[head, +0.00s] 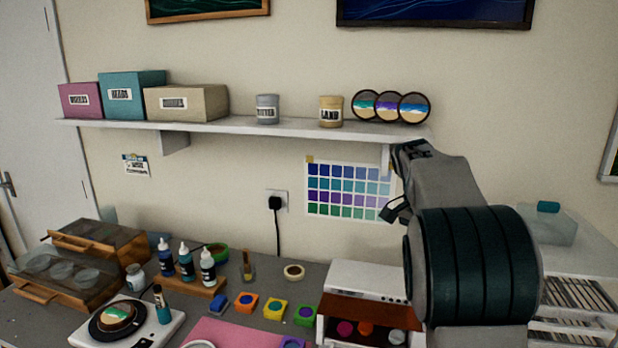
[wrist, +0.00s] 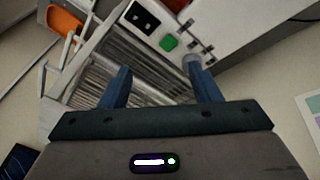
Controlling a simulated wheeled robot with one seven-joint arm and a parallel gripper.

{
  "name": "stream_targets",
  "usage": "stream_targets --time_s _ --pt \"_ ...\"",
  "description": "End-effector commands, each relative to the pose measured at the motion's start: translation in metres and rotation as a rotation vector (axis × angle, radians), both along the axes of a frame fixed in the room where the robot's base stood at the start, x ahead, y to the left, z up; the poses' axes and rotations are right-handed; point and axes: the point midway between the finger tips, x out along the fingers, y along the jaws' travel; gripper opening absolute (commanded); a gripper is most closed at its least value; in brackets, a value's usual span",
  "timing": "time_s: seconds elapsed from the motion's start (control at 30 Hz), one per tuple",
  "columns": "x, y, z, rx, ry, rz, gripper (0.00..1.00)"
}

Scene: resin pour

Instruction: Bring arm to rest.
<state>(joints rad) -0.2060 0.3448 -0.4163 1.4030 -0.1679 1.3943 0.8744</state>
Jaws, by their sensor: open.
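My arm rises at the right of the head view, in front of the wall and the right end of the shelf. My gripper shows in the wrist view (wrist: 160,82), its two blue fingers apart with nothing between them. In the wrist view a rack with slatted shelves (wrist: 150,75) lies beyond the fingers. In the head view the fingers cannot be made out clearly.
A wall shelf (head: 290,126) holds boxes, tins and round coasters. The workbench (head: 325,268) below carries bottles (head: 185,260), colourful small pots, a turntable (head: 115,318) and a small open oven-like box (head: 365,305). A white rack (head: 575,300) stands at the right.

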Motion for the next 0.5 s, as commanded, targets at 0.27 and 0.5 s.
stream_targets --time_s 0.27,0.5 --pt "-0.082 0.030 0.002 0.148 -0.038 0.352 0.57" --pt "-0.158 0.066 -0.010 0.197 -0.097 0.642 0.57"
